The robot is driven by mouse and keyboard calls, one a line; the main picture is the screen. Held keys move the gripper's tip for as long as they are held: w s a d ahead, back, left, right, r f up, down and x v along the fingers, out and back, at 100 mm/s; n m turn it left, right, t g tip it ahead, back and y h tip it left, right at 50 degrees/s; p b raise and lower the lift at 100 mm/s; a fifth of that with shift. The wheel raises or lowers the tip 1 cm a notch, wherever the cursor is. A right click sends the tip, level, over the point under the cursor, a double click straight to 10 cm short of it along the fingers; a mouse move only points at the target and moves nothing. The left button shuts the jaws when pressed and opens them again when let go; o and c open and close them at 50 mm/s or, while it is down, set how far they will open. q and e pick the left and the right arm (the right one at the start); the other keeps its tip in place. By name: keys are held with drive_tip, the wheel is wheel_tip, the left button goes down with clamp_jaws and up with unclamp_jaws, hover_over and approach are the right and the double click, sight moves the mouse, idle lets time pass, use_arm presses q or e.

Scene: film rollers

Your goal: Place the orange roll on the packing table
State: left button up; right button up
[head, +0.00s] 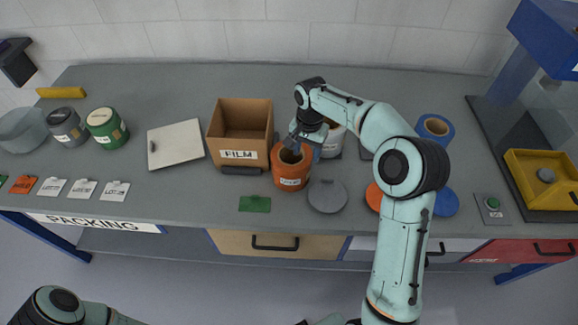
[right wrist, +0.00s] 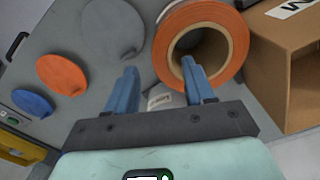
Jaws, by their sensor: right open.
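The orange roll (head: 291,182) stands upright on the grey table (head: 190,198), just right of the FILM box. It has a white label and an open core. My right gripper (head: 297,139) is open and points down at the roll's upper rim. In the right wrist view, one finger of the right gripper (right wrist: 158,66) overlaps the core opening of the orange roll (right wrist: 168,50), and the other is outside its wall. I cannot tell how deep the fingers reach. A PACKING sign (head: 95,223) is on the table's front left edge. My left gripper is out of view.
The open cardboard FILM box (head: 239,155) is close beside the roll. A whitish roll (head: 333,145) stands behind it, partly hidden by my arm. Grey (head: 327,196), orange (head: 373,197) and blue discs (head: 446,203) lie in front.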

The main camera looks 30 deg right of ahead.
sight(307, 162)
wheel_tip(307, 162, down, 3)
drive_tip(key=shift+s+f, duration=0.1)
drive_tip(key=shift+f, duration=0.05)
drive_tip(key=shift+w+d+f, duration=0.1)
drive_tip(key=shift+w+f, duration=0.15)
drive_tip(key=shift+f, duration=1.35)
drive_tip(key=shift+w+f, duration=0.2)
drive_tip(key=shift+f, duration=1.35)
clamp_jaws()
drive_tip(key=shift+w+r, duration=0.1)
drive_tip(key=shift+r, duration=0.05)
